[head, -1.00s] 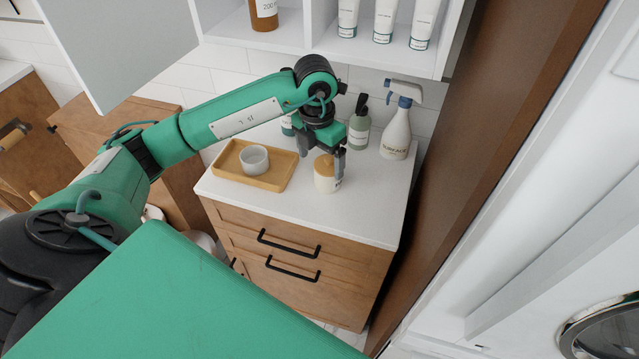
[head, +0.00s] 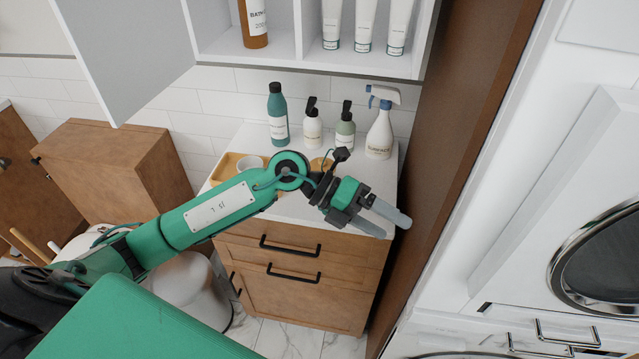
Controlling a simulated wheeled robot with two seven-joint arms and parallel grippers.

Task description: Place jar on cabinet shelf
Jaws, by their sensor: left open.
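The jar (head: 319,163), cream with a wooden lid in the earlier frame, stands on the white countertop (head: 376,180). My left arm now hides most of it, and only part of the lid shows. My left gripper (head: 393,226) is open and empty, in front and to the right of the jar, over the counter's right front edge. The white wall cabinet (head: 300,58) is open above the counter. Its shelf holds a brown bottle (head: 254,24) in the left bay and three white tubes (head: 363,27) in the right bay. My right gripper is not in view.
A teal bottle (head: 277,118), two pump bottles (head: 312,128) (head: 345,130) and a spray bottle (head: 380,132) line the counter's back. A wooden tray (head: 222,168) with a grey cup is at left. The cabinet door (head: 125,50) hangs open; a brown panel (head: 455,130) stands right.

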